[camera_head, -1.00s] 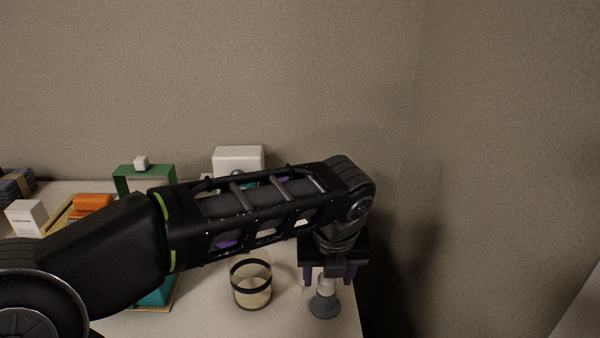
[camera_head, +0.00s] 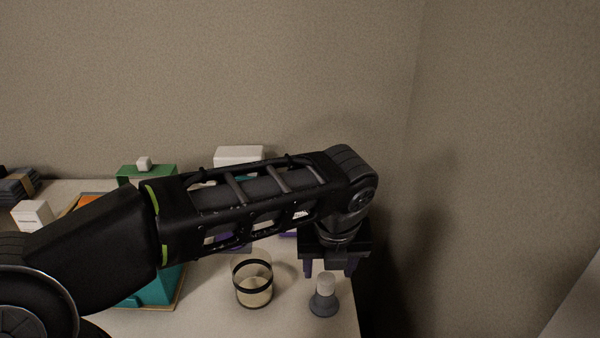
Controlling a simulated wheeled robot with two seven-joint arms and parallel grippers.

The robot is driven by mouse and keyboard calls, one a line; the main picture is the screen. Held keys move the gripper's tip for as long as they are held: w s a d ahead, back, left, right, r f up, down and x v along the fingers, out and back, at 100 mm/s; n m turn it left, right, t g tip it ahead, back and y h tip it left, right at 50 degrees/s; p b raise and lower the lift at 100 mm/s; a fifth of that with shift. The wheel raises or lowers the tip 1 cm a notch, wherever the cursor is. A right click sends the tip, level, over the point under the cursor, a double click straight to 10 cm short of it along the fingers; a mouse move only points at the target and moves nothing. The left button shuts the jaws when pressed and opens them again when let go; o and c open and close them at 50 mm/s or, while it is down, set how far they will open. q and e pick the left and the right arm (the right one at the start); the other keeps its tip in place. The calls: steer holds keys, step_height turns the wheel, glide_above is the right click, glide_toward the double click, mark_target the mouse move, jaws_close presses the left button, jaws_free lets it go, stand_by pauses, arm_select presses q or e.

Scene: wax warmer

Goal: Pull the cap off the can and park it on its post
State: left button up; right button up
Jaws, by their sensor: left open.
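A dark grey flared post (camera_head: 322,303) stands upright near the table's right edge. A pale, short cylinder, which looks like the cap (camera_head: 326,281), sits upright on top of it. My left gripper (camera_head: 328,270) points down just above the pale cylinder. I cannot make out the can for certain; my left arm covers the middle of the table. My right gripper is not in view.
A clear cup with a black band (camera_head: 253,282) stands left of the post. Behind my arm are a white box (camera_head: 239,155), a green frame-like box (camera_head: 147,171) and partly hidden purple items. A small white box (camera_head: 33,215) is at the left.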

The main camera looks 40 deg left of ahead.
arm_select(q)
steer(key=p+v, duration=0.2)
steer(key=v, duration=0.1)
steer(key=shift+r, duration=0.15)
stand_by(0.5)
steer(key=p+v, duration=0.2)
steer(key=v, duration=0.6)
steer(key=shift+p, duration=0.3)
stand_by(0.5)
